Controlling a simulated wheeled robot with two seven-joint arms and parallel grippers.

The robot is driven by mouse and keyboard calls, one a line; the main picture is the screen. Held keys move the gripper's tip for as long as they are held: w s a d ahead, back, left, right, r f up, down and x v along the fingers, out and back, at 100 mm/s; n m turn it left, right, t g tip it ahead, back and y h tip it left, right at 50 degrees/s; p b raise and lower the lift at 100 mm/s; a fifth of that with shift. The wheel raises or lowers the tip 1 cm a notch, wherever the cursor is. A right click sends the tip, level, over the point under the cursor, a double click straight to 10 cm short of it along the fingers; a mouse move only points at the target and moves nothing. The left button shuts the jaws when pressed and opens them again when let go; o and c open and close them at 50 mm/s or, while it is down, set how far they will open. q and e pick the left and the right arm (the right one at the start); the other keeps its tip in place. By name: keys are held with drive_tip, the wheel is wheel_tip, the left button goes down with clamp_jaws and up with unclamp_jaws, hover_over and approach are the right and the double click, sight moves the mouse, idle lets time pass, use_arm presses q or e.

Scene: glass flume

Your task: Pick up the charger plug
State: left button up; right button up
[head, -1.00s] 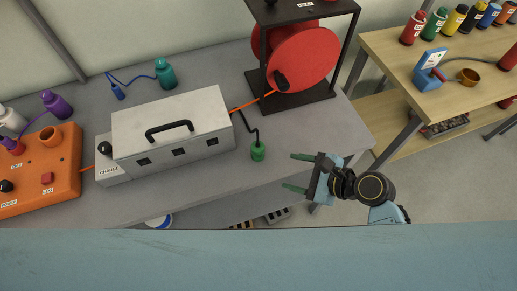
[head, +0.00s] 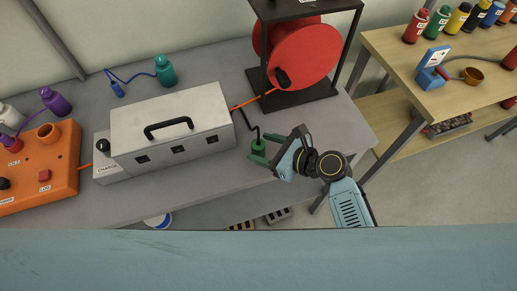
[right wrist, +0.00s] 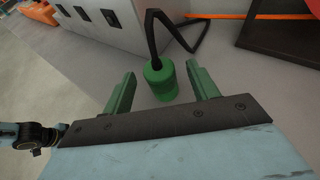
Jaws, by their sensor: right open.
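The charger plug is a green cylinder (head: 258,146) with a black cord, standing on the grey table beside the right end of the white charger box (head: 171,129). My right gripper (head: 257,150) is at the plug, with its green fingers open. In the right wrist view the plug (right wrist: 160,80) lies between and slightly beyond the two open fingers (right wrist: 160,92), and there are gaps on both sides. One finger partly overlaps the plug in the head view. My left gripper is not in view.
A red reel in a black frame (head: 305,95) stands behind the plug, with an orange cable running to the box. An orange control box (head: 62,165) is at the left. A wooden shelf (head: 385,75) with bottles is at the right.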

sight(253, 145)
drive_tip(key=x, duration=0.2)
drive_tip(key=b+x, duration=0.1)
drive_tip(key=x, duration=0.1)
drive_tip(key=shift+f, duration=0.3)
drive_tip(key=c, duration=1.1)
